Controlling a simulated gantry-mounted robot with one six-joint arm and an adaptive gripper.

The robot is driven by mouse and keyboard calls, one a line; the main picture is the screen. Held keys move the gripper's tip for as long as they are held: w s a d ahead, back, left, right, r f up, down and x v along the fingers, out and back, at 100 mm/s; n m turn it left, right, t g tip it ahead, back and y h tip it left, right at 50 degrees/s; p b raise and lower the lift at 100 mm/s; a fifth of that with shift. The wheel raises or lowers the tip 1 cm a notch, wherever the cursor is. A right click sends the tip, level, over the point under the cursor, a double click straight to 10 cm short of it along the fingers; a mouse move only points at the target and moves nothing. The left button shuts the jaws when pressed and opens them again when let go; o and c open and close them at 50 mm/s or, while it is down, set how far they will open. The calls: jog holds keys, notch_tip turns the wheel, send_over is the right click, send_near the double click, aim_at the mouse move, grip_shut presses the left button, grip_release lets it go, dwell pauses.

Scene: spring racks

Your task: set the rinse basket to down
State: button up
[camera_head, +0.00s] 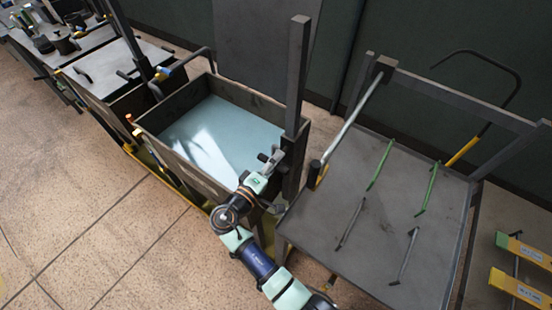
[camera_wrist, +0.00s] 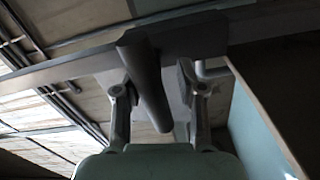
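A dark, open-topped tank (camera_head: 182,119) holds pale blue liquid (camera_head: 225,132). An upright grey post (camera_head: 297,75) stands at its right side. My gripper (camera_head: 272,160) is at the tank's right rim, beside the lower part of this post. In the wrist view, a dark cylindrical handle (camera_wrist: 147,85) lies between the fingers of my gripper (camera_wrist: 156,78). The left finger is close to the handle, and a gap shows between the handle and the right finger. The gripper is open around it. I cannot make out a basket in the liquid.
To the right is a grey table (camera_head: 380,215) with green and grey rods and a slanted metal bar (camera_head: 352,122) near its left edge. Another tank (camera_head: 130,98) adjoins on the left, with a bent handle between. Tiled floor in front is clear.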

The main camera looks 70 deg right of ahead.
jog(key=shift+o, duration=0.9)
jog(key=shift+a+f, duration=0.1)
jog(key=shift+f, duration=0.05)
jog(key=shift+a+r, duration=0.2)
jog(key=v, duration=1.1)
jog(key=shift+a, duration=0.3)
jog(key=shift+f, duration=0.1)
